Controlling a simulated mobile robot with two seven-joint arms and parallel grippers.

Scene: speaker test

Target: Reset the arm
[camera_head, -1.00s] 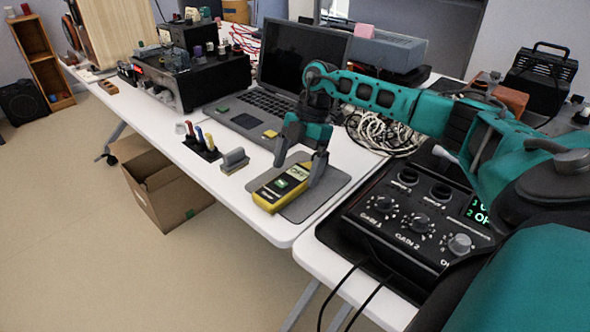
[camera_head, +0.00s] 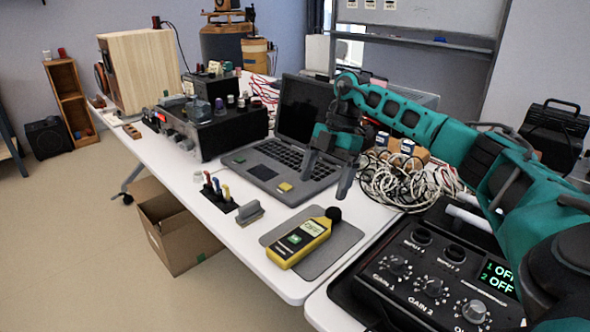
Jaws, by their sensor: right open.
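My right arm comes in from the right with a teal and dark body. My right gripper (camera_head: 326,177) is open and empty, fingers pointing down, above the table near the laptop's front right corner. The yellow meter (camera_head: 300,241) lies on a grey mat (camera_head: 343,243) in front of the gripper, apart from it. My left gripper is not in view.
An open laptop (camera_head: 290,160) stands behind the gripper. Tangled cables (camera_head: 398,183) lie to its right. An audio interface (camera_head: 420,270) with knobs fills the lower right. A tool holder (camera_head: 222,200) and a grey block (camera_head: 249,212) sit on the left. A cardboard box (camera_head: 175,235) stands on the floor.

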